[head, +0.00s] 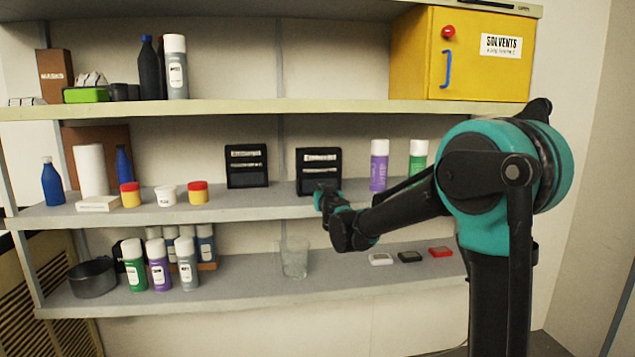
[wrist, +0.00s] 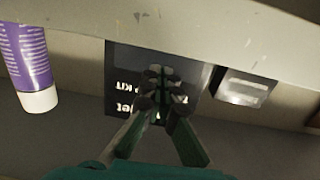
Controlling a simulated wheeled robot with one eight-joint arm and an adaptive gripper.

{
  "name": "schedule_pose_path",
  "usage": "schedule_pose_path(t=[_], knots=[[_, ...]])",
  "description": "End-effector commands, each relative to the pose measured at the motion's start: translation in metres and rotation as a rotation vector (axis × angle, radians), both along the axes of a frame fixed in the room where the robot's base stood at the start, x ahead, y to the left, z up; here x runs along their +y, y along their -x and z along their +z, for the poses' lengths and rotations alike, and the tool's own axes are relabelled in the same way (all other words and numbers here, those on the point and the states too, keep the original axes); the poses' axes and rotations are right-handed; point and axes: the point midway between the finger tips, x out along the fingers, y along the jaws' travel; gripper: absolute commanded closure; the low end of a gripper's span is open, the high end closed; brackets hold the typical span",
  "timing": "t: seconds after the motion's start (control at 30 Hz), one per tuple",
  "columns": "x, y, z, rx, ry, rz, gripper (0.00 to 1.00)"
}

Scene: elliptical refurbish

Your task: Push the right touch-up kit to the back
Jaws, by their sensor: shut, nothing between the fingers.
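The right touch-up kit (head: 319,158) is a black upright wallet-like case with pale label strips on the middle shelf. A similar left kit (head: 246,152) stands to its left and farther back. My gripper (head: 325,192) is shut and empty, in front of the right kit's lower part, with its tip overlapping the kit's lower edge. In the wrist view, which looks upside down, my shut fingers (wrist: 160,80) cover the middle of the dark kit (wrist: 122,62), with white lettering partly hidden. I cannot tell whether the fingertips touch it.
A purple can (head: 379,170) stands right of the right kit and a green can (head: 418,158) farther right. The middle shelf (head: 225,212) is clear in front of the left kit. The upper shelf (head: 300,107) runs above. A glass (head: 295,258) stands on the shelf below.

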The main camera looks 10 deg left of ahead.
Motion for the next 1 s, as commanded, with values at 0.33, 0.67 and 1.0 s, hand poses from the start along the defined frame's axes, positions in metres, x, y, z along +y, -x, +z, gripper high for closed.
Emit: schedule_pose_path(t=[0.33, 0.67, 1.0], knots=[[0.002, -0.01, 0.0, 0.0, 0.0, 0.0, 1.0], [0.005, -0.018, 0.0, 0.0, 0.0, 0.0, 1.0], [0.007, -0.027, 0.0, 0.0, 0.0, 0.0, 1.0]])
